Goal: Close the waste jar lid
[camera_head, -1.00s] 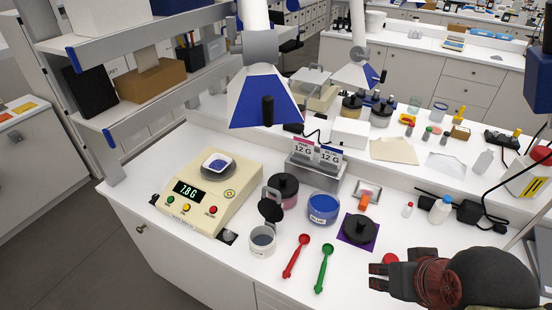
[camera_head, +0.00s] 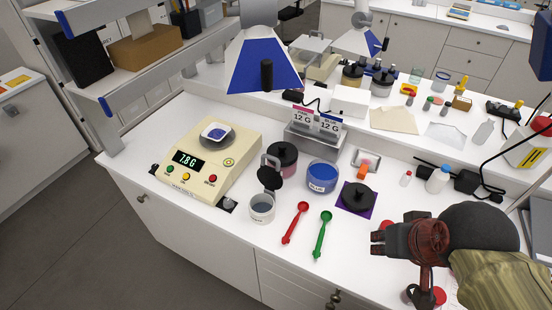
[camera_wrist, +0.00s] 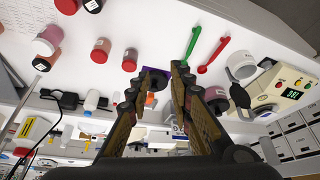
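The waste jar (camera_head: 262,208) is a small clear jar with greyish contents, standing in front of the scale's right corner. Its dark hinged lid (camera_head: 269,178) stands up, open, at the jar's back edge. In the wrist view the jar (camera_wrist: 240,67) is at upper right, with the lid (camera_wrist: 239,96) below it. My gripper (camera_head: 374,237) is at the right, well apart from the jar, with the spoons and the purple mat's area between. In the wrist view my gripper (camera_wrist: 165,70) has its two fingers spread, with nothing held between them.
A scale (camera_head: 208,162) reading 7.8 G stands left of the jar. A red spoon (camera_head: 295,223) and green spoon (camera_head: 323,235) lie to its right. An open blue jar (camera_head: 322,176), a pink jar (camera_head: 283,160) and a black lid (camera_head: 357,197) on a purple mat stand nearby.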

